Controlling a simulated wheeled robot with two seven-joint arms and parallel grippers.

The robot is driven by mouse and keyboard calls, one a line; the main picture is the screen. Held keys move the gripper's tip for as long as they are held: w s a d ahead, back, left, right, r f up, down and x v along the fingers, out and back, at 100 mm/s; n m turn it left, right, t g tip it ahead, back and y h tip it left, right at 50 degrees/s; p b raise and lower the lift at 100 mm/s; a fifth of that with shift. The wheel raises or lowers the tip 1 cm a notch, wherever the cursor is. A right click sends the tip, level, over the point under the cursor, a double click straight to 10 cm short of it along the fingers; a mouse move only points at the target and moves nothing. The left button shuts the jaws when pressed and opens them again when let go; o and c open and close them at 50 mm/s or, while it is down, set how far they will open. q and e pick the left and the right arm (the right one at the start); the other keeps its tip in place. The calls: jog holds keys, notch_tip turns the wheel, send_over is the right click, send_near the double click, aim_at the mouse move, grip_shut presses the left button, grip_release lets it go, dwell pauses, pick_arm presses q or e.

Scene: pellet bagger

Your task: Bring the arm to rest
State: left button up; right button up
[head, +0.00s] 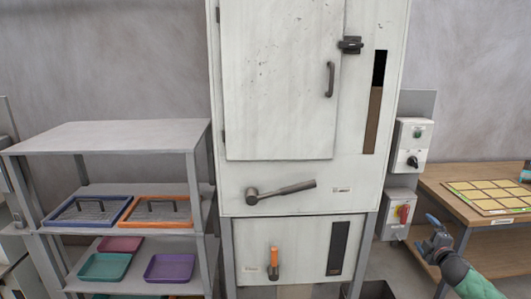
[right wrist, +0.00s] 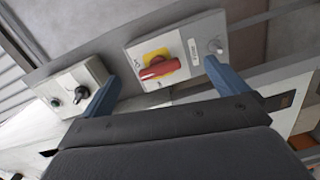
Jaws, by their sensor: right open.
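My right gripper (head: 430,230) is at the lower right of the head view, just right of the lower switch box on the machine's side. Its blue fingers are spread, with nothing between them. In the right wrist view the open gripper (right wrist: 161,72) faces the red rotary switch (right wrist: 158,68) on its yellow plate, which lies beyond the fingertips. The same red switch (head: 404,214) shows in the head view; the gripper appears apart from it. My left gripper is not in view.
The tall white machine (head: 275,180) stands in the middle. An upper control box (head: 414,135) has a green button and black knob. A wooden table (head: 455,200) bears a yellow-gridded board (head: 490,197) at right. A grey shelf (head: 120,135) at left holds several coloured trays.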

jog(key=s+d+f+m+g+h, duration=0.1)
jog(key=s+f+m+g+h, duration=0.1)
jog(key=f+m+g, duration=0.3)
jog(key=s+d+f+m+h, duration=0.1)
jog(key=s+f+m+h, duration=0.15)
jog(key=f, duration=0.55)
jog(key=s+a+f+m+g+y, duration=0.1)
jog(key=s+a+f+g, duration=0.1)
jog(key=s+a+f, duration=0.4)
jog(key=s+a+f+m+g+y, duration=0.1)
jog(key=s+a+f+g, duration=0.15)
jog(key=f, duration=0.65)
jog(key=s+a+f+m+g+y, duration=0.1)
jog(key=s+a+f+m, duration=0.15)
jog(key=a+f, duration=0.4)
jog(key=s+a+f+g+y, duration=0.3)
jog(key=s+a+f, duration=1.3)
jog(key=s+a, duration=0.25)
jog(key=s+a+f+g, duration=0.1)
jog(key=s+a+f, duration=0.2)
jog(key=s+a, duration=0.3)
jog(key=s+a+f+m+g+y, duration=0.1)
jog(key=s+a+f, duration=0.2)
jog(key=s+a, duration=0.4)
jog(key=s, duration=0.3)
jog(key=shift+s, duration=0.35)
jog(key=shift+g+y, duration=0.25)
